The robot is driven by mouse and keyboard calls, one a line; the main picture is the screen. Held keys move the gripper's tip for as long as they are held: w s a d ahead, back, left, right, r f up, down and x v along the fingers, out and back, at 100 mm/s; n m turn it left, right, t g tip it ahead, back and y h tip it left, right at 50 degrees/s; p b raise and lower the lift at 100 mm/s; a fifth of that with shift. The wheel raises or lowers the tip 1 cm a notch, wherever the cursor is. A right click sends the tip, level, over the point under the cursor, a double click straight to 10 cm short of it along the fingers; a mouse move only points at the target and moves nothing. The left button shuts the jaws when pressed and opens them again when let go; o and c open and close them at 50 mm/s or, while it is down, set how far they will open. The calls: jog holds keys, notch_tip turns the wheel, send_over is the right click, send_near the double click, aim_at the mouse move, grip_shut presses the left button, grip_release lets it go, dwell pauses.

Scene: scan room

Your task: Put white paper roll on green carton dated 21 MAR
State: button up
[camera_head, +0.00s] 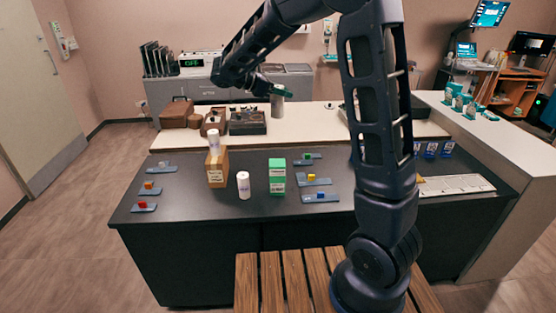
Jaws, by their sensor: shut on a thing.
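A green carton (277,172) with a white label stands upright on the dark counter. Its printed date is too small to read. A white roll (244,185) stands on the counter just left of it. Another white roll (214,141) stands on top of a brown carton (217,168) further left. My gripper (280,92) is beyond and above these cartons, near the back ledge. It is shut on a pale grey cylinder (277,107) that hangs below it. The fingers are small and partly hidden, and I cannot tell whether this cylinder is paper. Nothing rests on the green carton.
Blue trays with small coloured blocks lie at the counter's left (145,207) and right of the green carton (320,198). Brown boxes (175,113) and a dark tray (247,121) sit on the back ledge. A white keyboard-like panel (455,185) lies at the right. My arm crosses the right half.

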notch_tip(320, 180, down, 20)
jog(key=shift+r, duration=0.15)
dwell(0.5)
jog(key=o, duration=1)
